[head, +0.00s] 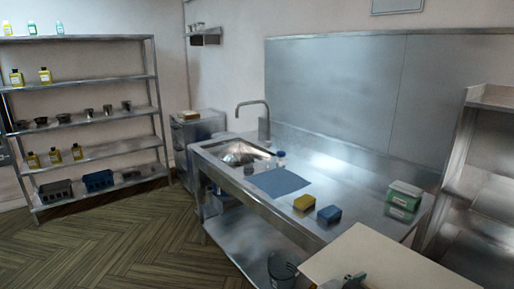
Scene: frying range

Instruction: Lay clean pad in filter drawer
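A large flat, pale beige rectangular sheet or board (385,262) fills the bottom right, close to me. It may be the clean pad, but I cannot tell for sure. A small grey part that looks like my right gripper (354,282) shows at the bottom edge, overlapping the near left side of the sheet. Most of it is cut off, so I cannot tell whether it is shut on the sheet. My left gripper is not in view. I see no filter drawer that I can make out.
A steel sink table (335,170) stands ahead, with a blue cloth (279,182), yellow sponge (304,202), blue sponge (329,214) and green-white boxes (404,195). A dark bucket (282,272) is below. Shelving stands left (92,76) and right (490,170). The left floor is clear.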

